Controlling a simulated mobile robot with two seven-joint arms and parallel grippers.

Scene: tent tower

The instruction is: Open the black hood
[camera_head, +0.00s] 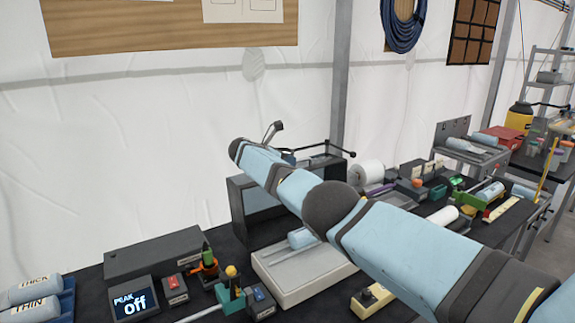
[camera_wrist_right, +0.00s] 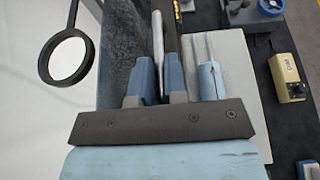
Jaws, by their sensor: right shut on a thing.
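The black hood (camera_head: 236,207) is a dark box with a grey-blue pane at the back of the bench in the head view, partly hidden by my right arm. My right gripper (camera_wrist_right: 158,78) has its two blue fingers closed around a pale bar (camera_wrist_right: 158,38), which looks like the hood's handle, in the right wrist view. A dark, mottled surface, likely the hood, lies left of the fingers (camera_wrist_right: 119,65). In the head view my arm hides the fingers and the bar. I cannot tell how far the hood is open. My left gripper is not in view.
A pale tray (camera_head: 287,290) with a light-blue cylinder (camera_head: 300,238) sits in front of the hood. A yellow box (camera_head: 372,298) stands nearer. A round black-rimmed lens (camera_wrist_right: 68,60) is beside the gripper.

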